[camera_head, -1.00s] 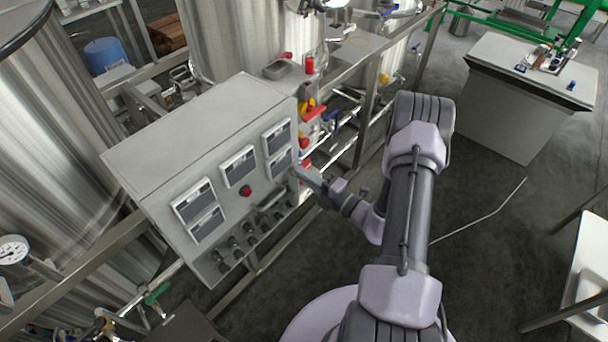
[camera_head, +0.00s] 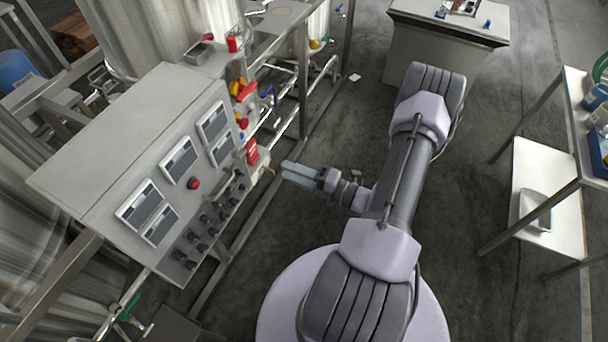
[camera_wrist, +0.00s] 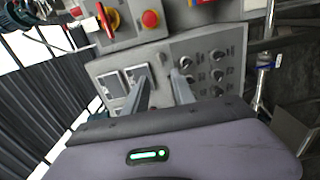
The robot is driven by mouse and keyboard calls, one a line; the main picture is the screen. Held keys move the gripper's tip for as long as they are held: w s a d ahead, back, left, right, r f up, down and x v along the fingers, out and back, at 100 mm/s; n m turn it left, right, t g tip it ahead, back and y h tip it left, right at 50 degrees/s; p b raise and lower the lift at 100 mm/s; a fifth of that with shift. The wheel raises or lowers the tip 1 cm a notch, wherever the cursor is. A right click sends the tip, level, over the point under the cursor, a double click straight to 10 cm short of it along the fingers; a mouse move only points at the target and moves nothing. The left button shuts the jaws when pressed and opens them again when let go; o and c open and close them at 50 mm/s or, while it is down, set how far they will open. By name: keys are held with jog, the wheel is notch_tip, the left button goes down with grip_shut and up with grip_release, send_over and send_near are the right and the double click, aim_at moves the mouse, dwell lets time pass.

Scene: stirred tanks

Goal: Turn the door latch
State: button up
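The grey control cabinet (camera_head: 120,125) stands left of my arm, with displays, a red button and dark knobs on its front. I cannot tell for sure which part is the door latch. A red-and-yellow rotary handle (camera_head: 243,90) sits towards its far end; a similar handle (camera_wrist: 108,20) shows at the top of the wrist view, beside a red button (camera_wrist: 150,19). My gripper (camera_head: 284,173) is open and empty, right of the cabinet and apart from it. In the wrist view its two fingers (camera_wrist: 160,85) stand apart and overlap the panel with displays and knobs.
Steel tanks (camera_head: 150,35) and frame pipes lie behind and left of the cabinet.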

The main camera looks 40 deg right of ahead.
jog(key=v, duration=0.4)
jog(key=shift+s, duration=0.2)
jog(key=w+a+r+n+g+y+b, duration=0.1)
jog(key=a+r+n+g+y+b, duration=0.25)
jog(key=a+n+g, duration=0.6)
jog(key=a+r+n+g+y+b, duration=0.3)
jog(key=a+n, duration=0.4)
jog(key=n, duration=0.6)
jog(key=s+a+r+n+h+b, duration=0.2)
jog(key=s+a+n+h+b, duration=0.1)
jog(key=n, duration=0.8)
jog(key=s+a+r+n+t+h+b, duration=0.1)
jog(key=s+a+r+n+h+b, duration=0.2)
jog(key=n+h, duration=0.4)
jog(key=s+a+n+b, duration=0.1)
jog(key=a+n+b, duration=0.1)
jog(key=n, duration=0.3)
jog(key=shift+s+r+h, duration=0.15)
jog(key=shift+r+h, duration=0.05)
jog(key=shift+h, duration=0.15)
